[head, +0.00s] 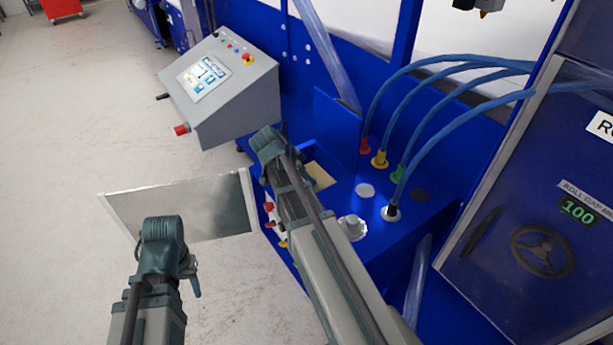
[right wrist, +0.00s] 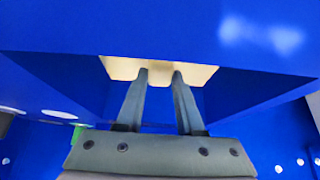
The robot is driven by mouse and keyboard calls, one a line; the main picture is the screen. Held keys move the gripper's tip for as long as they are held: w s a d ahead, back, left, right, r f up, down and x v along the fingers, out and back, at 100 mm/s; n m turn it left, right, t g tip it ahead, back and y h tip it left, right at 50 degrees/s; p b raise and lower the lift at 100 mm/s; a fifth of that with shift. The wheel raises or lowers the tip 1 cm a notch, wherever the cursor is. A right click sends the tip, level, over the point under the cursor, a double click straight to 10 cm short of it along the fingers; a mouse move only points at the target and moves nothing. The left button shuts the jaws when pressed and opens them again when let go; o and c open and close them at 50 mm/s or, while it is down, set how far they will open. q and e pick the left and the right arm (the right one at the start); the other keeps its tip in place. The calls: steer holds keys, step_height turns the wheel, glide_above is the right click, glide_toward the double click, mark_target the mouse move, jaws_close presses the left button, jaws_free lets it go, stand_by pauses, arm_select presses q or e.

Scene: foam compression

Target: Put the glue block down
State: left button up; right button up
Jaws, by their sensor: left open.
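A flat beige piece, which I take for the glue block (right wrist: 122,68), lies just beyond the fingertips of my right gripper (right wrist: 160,73), under the edge of a blue panel. The two fingers are apart, with blue showing between them; the beige piece is wider than the gap and passes behind the tips. I cannot tell whether they touch it. In the head view a beige piece (head: 320,176) shows in the blue machine beside my right arm, partly covered by it; the right fingers are hidden there. My left gripper (head: 192,277) is at lower left, away from the machine, mostly hidden by its wrist.
The blue machine top (head: 375,215) carries coloured hose fittings and blue hoses (head: 440,85). A grey control console (head: 220,85) stands at upper left. A metal plate (head: 190,208) juts out behind my left wrist.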

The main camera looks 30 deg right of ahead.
steer(key=o, duration=0.4)
steer(key=shift+r+p, duration=0.55)
steer(key=shift+p+v, duration=5.1)
steer(key=shift+v, duration=1)
steer(key=s+a+f+n+y, duration=0.1)
steer(key=s+a+n, duration=0.4)
steer(key=a+n, duration=0.2)
steer(key=s+a+f+n+y, duration=0.1)
steer(key=s+a+n+y, duration=0.1)
steer(key=s+a+n, duration=0.3)
steer(key=s+a+f+n+y, duration=0.1)
steer(key=s+a+n+y, duration=0.1)
steer(key=s+a+n, duration=0.4)
steer(key=shift+a+f+n+g, duration=0.15)
steer(key=shift+a+n, duration=0.55)
steer(key=shift+a, duration=0.75)
steer(key=shift+a+n+g, duration=0.25)
steer(key=shift+a+n, duration=0.45)
steer(key=shift+a, duration=0.75)
